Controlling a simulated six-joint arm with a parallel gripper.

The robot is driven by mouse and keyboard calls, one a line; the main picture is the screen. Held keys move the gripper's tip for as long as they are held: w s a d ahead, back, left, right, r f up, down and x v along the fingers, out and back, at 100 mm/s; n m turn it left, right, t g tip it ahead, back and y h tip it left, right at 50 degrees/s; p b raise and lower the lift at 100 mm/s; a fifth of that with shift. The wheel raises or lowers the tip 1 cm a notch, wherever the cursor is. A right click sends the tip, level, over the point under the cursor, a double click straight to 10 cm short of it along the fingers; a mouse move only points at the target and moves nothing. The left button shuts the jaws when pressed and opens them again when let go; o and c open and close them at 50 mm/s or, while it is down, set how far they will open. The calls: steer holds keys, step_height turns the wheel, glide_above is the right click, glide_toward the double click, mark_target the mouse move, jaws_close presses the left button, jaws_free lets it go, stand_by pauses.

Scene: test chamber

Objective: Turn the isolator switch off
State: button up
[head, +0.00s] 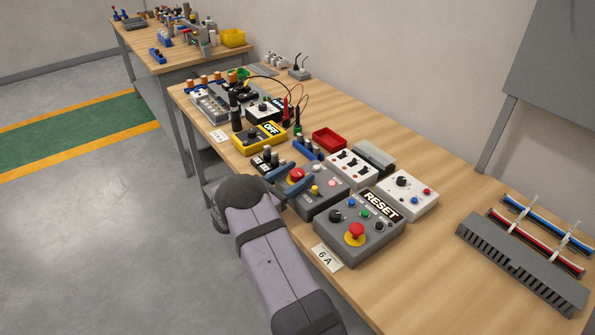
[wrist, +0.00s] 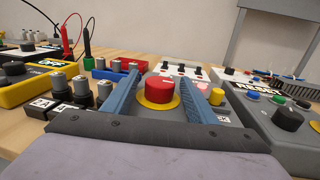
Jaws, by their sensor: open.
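In the wrist view the yellow box (wrist: 42,84) is at the left, partly cut off by the frame edge. My gripper (head: 293,178) is open, its blue fingers on either side of a red mushroom button (wrist: 160,90) on a grey box (head: 318,203). Nothing is held. The gripper is to the right of the yellow box and apart from it.
A grey RESET box (head: 358,235) with a red button stands at the right. Between my gripper and the yellow box are small black-based cylinders (wrist: 80,92) and a blue rack (head: 308,149). Red and black leads (head: 285,106) rise behind.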

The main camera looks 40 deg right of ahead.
steer(key=shift+d, duration=0.35)
steer(key=shift+c, duration=0.6)
steer(key=c, duration=0.9)
steer(key=shift+c, duration=0.2)
steer(key=shift+t, duration=0.3)
steer(key=shift+r+n+t, duration=0.1)
steer(key=shift+n+t, duration=0.2)
steer(key=shift+n, duration=0.1)
steer(key=shift+n+t+y, duration=0.7)
steer(key=shift+n+t, duration=0.4)
steer(key=shift+t, duration=0.6)
